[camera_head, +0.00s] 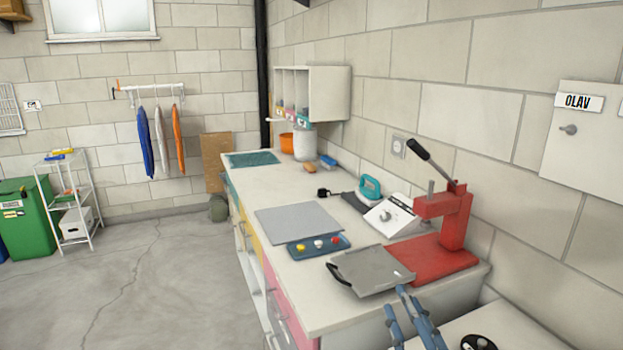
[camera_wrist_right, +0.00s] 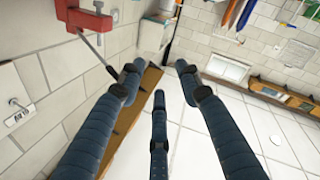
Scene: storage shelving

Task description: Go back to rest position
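My right gripper (camera_head: 404,310) shows at the bottom of the head view, its blue fingers just off the near end of the workbench (camera_head: 330,300). In the right wrist view, the three dark blue fingers of this gripper (camera_wrist_right: 158,82) are spread apart with nothing between them. Part of my right arm (camera_head: 480,342) shows at the bottom edge of the head view. My left gripper is not in view.
A grey tray (camera_head: 372,270) and a red lever press (camera_head: 445,235) stand at the bench's near end. A blue tray with coloured knobs (camera_head: 318,246) and a white device (camera_head: 393,215) lie farther back. The wall runs along the right. Floor on the left (camera_head: 150,270) is clear.

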